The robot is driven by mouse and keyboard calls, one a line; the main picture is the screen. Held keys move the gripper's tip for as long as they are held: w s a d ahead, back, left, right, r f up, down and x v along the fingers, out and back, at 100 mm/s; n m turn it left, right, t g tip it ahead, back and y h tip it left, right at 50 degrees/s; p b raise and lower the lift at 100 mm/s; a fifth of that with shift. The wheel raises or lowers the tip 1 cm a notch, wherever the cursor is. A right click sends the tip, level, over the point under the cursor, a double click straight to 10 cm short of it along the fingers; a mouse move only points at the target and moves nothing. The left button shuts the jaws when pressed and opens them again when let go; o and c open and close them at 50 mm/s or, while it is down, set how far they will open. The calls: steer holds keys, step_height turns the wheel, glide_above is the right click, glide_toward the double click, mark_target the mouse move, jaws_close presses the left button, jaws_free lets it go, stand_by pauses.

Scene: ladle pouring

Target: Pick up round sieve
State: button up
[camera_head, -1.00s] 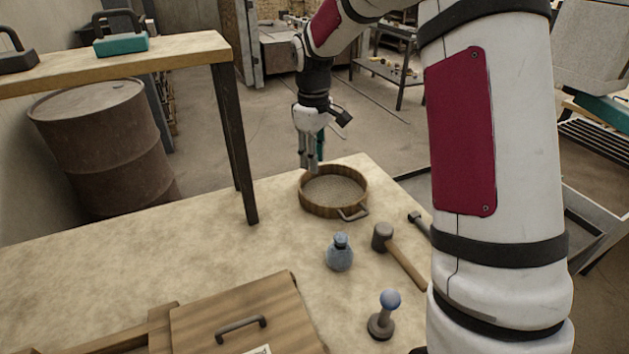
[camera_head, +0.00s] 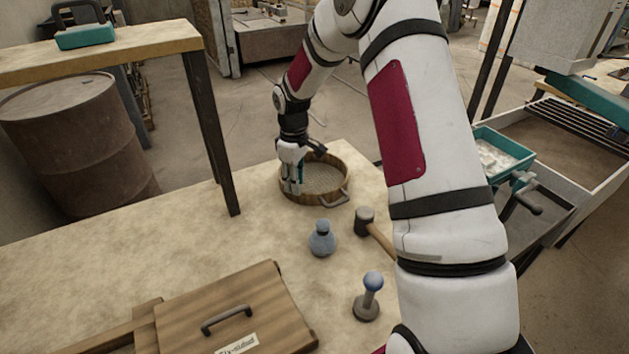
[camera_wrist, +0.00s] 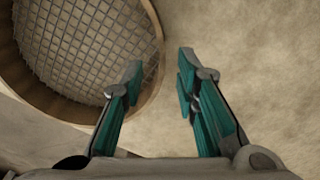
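The round sieve (camera_head: 325,179) has a brown wooden rim, a wire mesh and a metal handle at its front right. It lies on the table near the far edge. My gripper (camera_head: 292,190) is at the sieve's left rim, pointing down. In the wrist view my gripper (camera_wrist: 160,72) is open, its two teal-padded fingers apart with nothing clamped. The sieve (camera_wrist: 85,45) fills the upper left there. Its rim passes by the left fingertip, with the right fingertip over bare table. Whether the fingertips reach below the rim top is unclear.
A wooden box lid with a handle (camera_head: 235,322) lies front left. A raised shelf (camera_head: 120,55) is at the left. The table left of the sieve is clear.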

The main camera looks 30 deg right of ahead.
steer(key=f, duration=0.4)
steer(key=shift+s+d+f, duration=0.1)
steer(key=shift+d+f, duration=0.1)
steer(key=shift+f, duration=0.05)
jaws_close()
step_height(320, 180, up, 10)
steer(key=shift+f, duration=0.25)
steer(key=shift+r, duration=0.3)
